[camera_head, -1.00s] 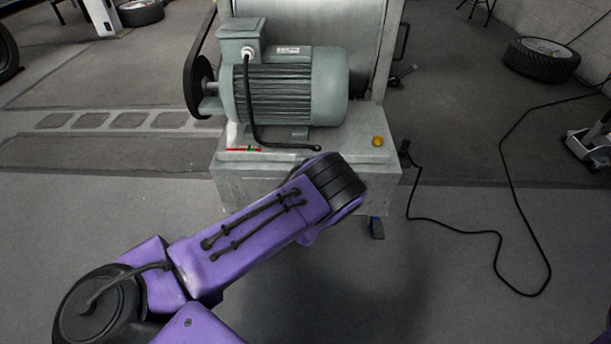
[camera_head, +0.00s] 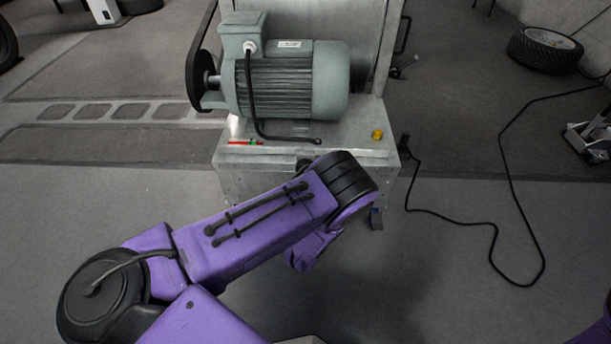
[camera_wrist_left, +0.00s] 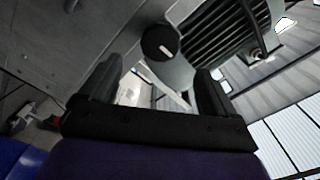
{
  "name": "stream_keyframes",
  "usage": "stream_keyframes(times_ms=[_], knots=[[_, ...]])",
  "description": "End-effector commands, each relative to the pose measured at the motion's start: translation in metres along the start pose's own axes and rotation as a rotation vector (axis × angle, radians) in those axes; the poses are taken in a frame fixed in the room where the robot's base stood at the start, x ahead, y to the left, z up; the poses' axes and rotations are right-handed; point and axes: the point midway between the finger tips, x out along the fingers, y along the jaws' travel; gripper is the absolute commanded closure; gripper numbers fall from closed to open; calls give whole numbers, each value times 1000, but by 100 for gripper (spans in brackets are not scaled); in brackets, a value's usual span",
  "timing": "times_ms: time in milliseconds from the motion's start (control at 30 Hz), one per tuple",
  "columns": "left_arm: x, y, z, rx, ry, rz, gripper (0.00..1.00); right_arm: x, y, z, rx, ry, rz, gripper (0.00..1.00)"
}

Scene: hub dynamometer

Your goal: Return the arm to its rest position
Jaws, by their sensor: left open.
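My left arm (camera_head: 250,228), purple with black joints, comes in from the lower left in the head view and bends at a black ribbed joint in front of the motor stand. Its gripper is hidden behind the arm there. In the left wrist view my left gripper (camera_wrist_left: 158,82) has its two black fingers wide apart, with nothing between them. Beyond the fingers are a round black knob (camera_wrist_left: 160,42) with a white mark and the finned motor (camera_wrist_left: 215,40). I see no contact with either. My right gripper is not in view.
A black cable (camera_head: 497,240) loops over the floor at right, near a tyre (camera_head: 543,52). Floor between stand and cable is partly clear.

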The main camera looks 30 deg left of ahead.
Motion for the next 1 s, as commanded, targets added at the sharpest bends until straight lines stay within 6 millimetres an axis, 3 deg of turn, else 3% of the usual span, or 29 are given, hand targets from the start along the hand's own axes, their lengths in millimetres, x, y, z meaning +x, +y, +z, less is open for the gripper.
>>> stream_keyframes(times_ms=[167,600,767,867,900,1000], knots=[[-11,0,0,0,0,1,10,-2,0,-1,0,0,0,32],[-10,0,0,-1,1,0,10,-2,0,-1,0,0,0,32],[-13,11,4,-160,-15,65,10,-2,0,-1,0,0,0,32],[-46,28,50,-341,-174,256,10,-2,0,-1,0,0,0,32],[-67,30,76,-418,-288,322,10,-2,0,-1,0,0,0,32],[-117,26,123,-562,-547,414,10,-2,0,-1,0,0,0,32]])
